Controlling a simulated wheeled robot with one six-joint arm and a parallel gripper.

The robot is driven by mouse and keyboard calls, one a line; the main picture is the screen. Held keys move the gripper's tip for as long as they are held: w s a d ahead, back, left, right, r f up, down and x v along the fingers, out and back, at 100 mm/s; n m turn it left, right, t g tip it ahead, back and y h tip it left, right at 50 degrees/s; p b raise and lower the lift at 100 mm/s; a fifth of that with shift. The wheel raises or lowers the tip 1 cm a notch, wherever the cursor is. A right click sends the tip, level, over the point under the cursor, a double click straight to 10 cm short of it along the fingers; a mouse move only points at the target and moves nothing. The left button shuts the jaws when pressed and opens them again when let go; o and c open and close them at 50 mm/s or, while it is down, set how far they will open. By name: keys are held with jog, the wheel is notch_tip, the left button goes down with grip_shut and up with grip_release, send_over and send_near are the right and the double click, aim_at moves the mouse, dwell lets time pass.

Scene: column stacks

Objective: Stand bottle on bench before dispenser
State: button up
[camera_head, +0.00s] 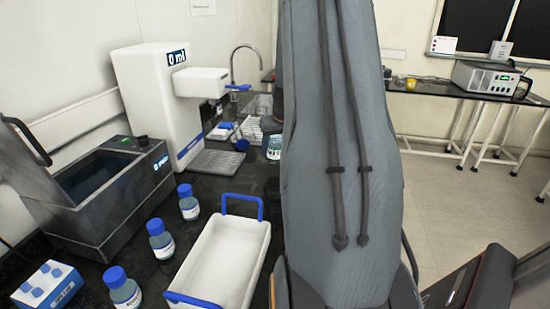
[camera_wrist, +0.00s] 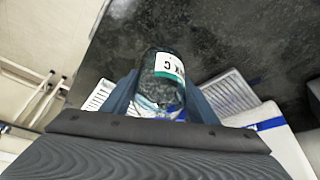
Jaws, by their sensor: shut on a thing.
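A clear bottle with a white and green label (camera_wrist: 165,68) is between the two fingers of my gripper (camera_wrist: 160,100) in the wrist view. The gripper is shut on it, and the dark bench top shows beyond it. In the head view a labelled bottle (camera_head: 274,148) shows at the left edge of my arm and appears to be the same one; my arm hides the fingers there. The white dispenser (camera_head: 150,90) reads "0 ml" and stands on the bench (camera_head: 190,228) left of the bottle, with a grey drip tray (camera_head: 213,166) at its foot. I cannot tell whether the bottle touches the bench.
Several blue-capped bottles (camera_head: 160,240) stand at the front left, beside a white tray with blue handles (camera_head: 225,262). A grey bath (camera_head: 95,200) and a blue rack (camera_head: 48,287) are further left. A tap (camera_head: 240,62) and a white rack (camera_head: 252,128) are behind.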

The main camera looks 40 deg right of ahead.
aim_at(279, 144)
jog(key=shift+f+p, duration=0.45)
jog(key=shift+f, duration=1.8)
jog(key=shift+f, duration=0.15)
jog(key=o, duration=1.5)
jog(key=shift+o, duration=0.2)
jog(key=shift+s+r, duration=0.15)
jog(key=shift+r, duration=0.4)
jog(key=b+v, duration=0.3)
jog(key=v, duration=0.8)
jog(key=shift+s+a, duration=0.1)
